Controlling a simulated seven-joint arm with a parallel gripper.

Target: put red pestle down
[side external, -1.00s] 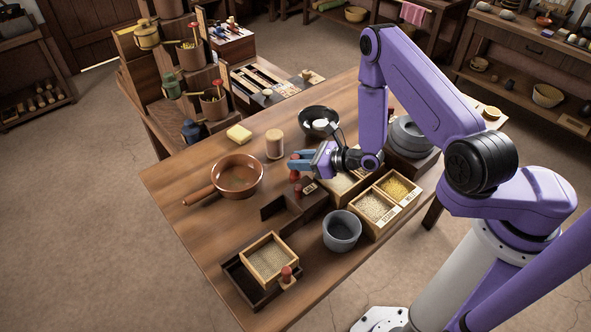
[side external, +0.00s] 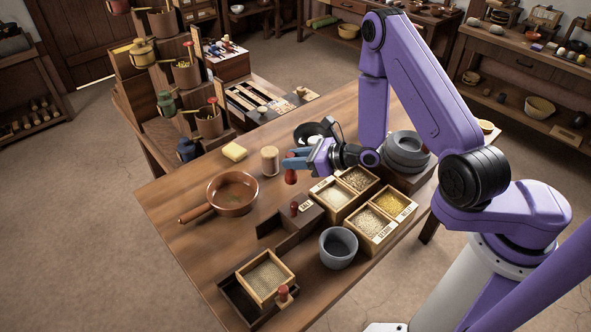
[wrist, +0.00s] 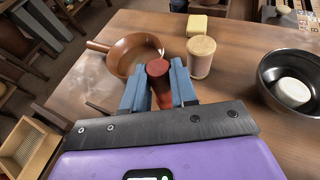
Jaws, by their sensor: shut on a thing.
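My gripper (side external: 298,163) has blue fingers and is shut on the red pestle (side external: 291,175). It holds the pestle upright above the wooden table, between the lidded jar and the grain boxes. In the wrist view the pestle (wrist: 159,76) stands between the two blue fingers (wrist: 160,88). Whether its lower end touches the table is hard to tell. Another red-topped piece (side external: 294,208) sits at the dark wooden block, and one more (side external: 283,293) is beside the sieve box at the front.
A copper pan (side external: 232,192) lies left of my gripper, with a jar (side external: 270,161) and yellow block (side external: 234,152) behind it. A dark bowl (wrist: 292,84) is near. Grain boxes (side external: 371,226), a grey mortar (side external: 338,247) and a quern (side external: 405,151) stand right.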

